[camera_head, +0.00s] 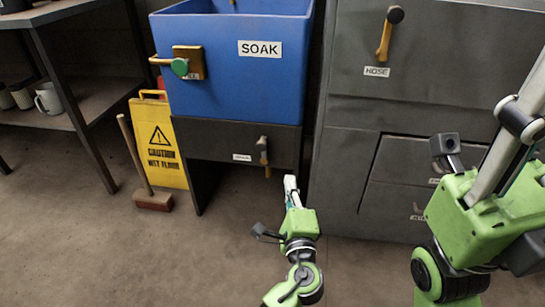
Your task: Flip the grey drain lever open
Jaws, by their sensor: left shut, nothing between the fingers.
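A small lever (263,150) with a grey upper part and a yellowish lower end hangs downward on the dark panel (225,139) under the blue tub. A small white label (242,157), too small to read, is left of it. My left gripper (290,181) is shut and empty, pointing up in the picture. Its tips show a little below and right of the lever, apart from it in the picture; the depth between them is hard to judge. My right arm shows at the right edge; its fingertips cannot be made out.
A HOSE lever (386,38) is on the grey cabinet (345,100). Front floor is clear.

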